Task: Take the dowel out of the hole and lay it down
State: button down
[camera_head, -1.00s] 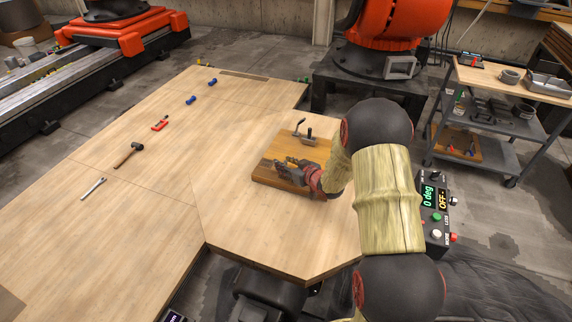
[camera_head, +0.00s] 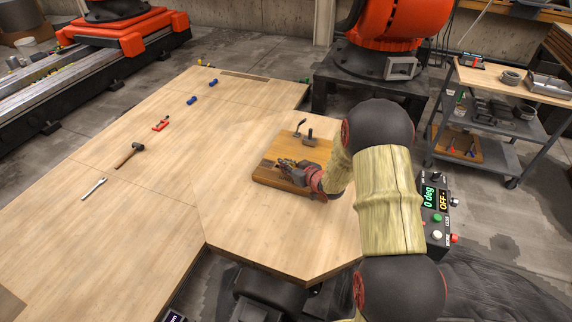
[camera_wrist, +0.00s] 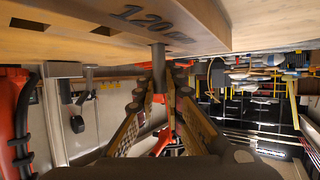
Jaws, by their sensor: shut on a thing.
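A wooden board (camera_head: 265,180) lies on the table, with "120" marked on its side in the wrist view (camera_wrist: 215,38). My gripper (camera_head: 284,166) is over the board's near part in the head view. In the wrist view my gripper (camera_wrist: 158,92) is shut on a grey cylindrical dowel (camera_wrist: 158,56), which lies between the fingertips with one end at the board. I cannot tell how much of the dowel is inside a hole. In the head view my gripper hides the dowel.
A grey block with a post (camera_head: 309,138) and a thin bent metal piece (camera_head: 299,127) stand at the board's far side. A hammer (camera_head: 129,154), a wrench (camera_head: 94,188) and a red tool (camera_head: 160,124) lie to the left.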

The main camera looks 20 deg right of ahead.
jog(key=shift+r+p, duration=2.35)
jog(key=shift+r, duration=0.9)
jog(key=shift+r, duration=0.1)
notch_tip(320, 180, up, 6)
jog(key=p, duration=0.4)
jog(key=shift+p, duration=0.3)
